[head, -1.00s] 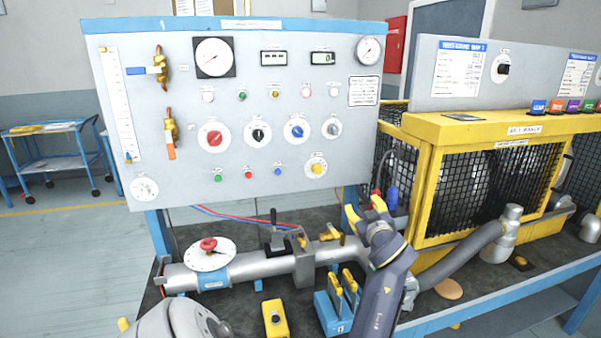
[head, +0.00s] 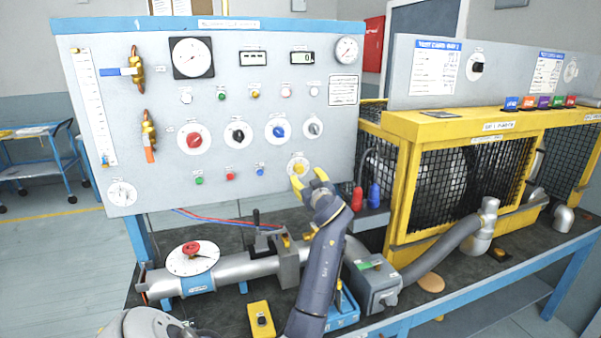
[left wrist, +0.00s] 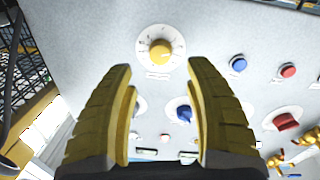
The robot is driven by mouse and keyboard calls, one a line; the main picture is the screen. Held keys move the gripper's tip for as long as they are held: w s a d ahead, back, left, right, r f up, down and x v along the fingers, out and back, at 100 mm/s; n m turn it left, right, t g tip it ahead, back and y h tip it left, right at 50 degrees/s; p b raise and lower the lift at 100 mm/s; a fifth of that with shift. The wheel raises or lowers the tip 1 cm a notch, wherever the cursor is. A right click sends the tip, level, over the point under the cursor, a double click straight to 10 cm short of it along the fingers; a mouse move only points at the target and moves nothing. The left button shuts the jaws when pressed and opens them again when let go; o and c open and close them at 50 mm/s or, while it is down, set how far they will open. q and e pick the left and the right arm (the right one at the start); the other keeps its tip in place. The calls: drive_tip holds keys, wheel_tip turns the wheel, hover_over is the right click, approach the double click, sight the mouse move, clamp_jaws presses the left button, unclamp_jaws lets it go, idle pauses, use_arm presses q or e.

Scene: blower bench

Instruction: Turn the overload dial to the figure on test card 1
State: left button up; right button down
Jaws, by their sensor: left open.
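A dial with a yellow knob (head: 298,169) on a white disc is at the lower right of the grey panel (head: 105,95). It shows clearly in the left wrist view (left wrist: 160,53), with scale marks around the knob; its label and setting are too small to read. My left gripper (head: 309,179) is open and empty just in front of and below this dial. In the left wrist view its yellow fingers (left wrist: 160,70) stand apart, with the dial beyond the gap between the tips. Test card 1 (head: 436,70) hangs on the right-hand grey panel; its figures are unreadable. My right gripper is not in view.
Red (head: 194,139), black (head: 238,135), blue (head: 278,131) and grey (head: 313,127) knobs sit above the yellow one. Small coloured buttons line up to its left. A yellow mesh cage (head: 455,185) stands right.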

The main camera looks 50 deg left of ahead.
sight(300, 170)
use_arm(q)
drive_tip(key=shift+x, duration=3.4)
clamp_jaws()
